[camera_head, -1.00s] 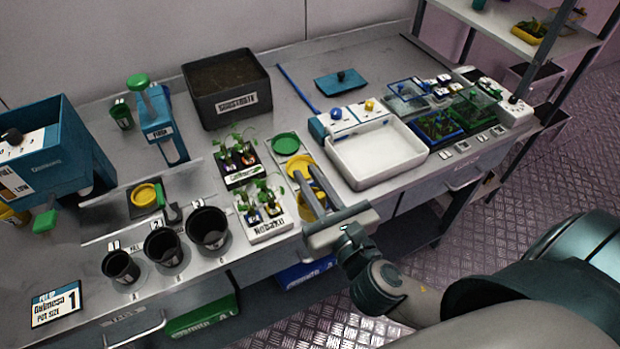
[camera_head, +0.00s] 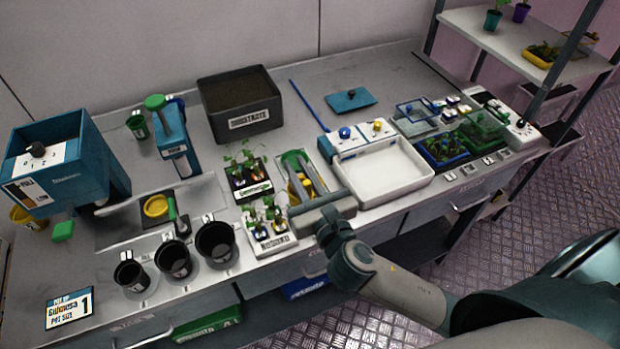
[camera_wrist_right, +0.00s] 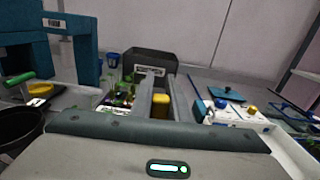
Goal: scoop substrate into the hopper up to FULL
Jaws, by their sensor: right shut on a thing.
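The teal hopper (camera_head: 75,160) stands at the left of the bench, with a white label on its front and a green handle below. The black substrate bin (camera_head: 240,105) sits at the back, filled with dark substrate, and also shows in the wrist view (camera_wrist_right: 150,62). My right gripper (camera_head: 296,178) reaches over a small tray (camera_head: 318,178) with green and yellow pieces, right of the seedlings. Its fingers are shut on a yellow piece (camera_wrist_right: 160,104), mostly hidden between them. I cannot tell the piece's full shape. My left gripper is not in view.
Several black pots (camera_head: 215,243) stand at the front left. Seedling trays (camera_head: 270,240) are close left of my right gripper. A white basin (camera_head: 380,172) is close on its right. A teal press (camera_head: 175,140) stands left of the bin. A teal lid (camera_head: 350,100) lies behind the basin.

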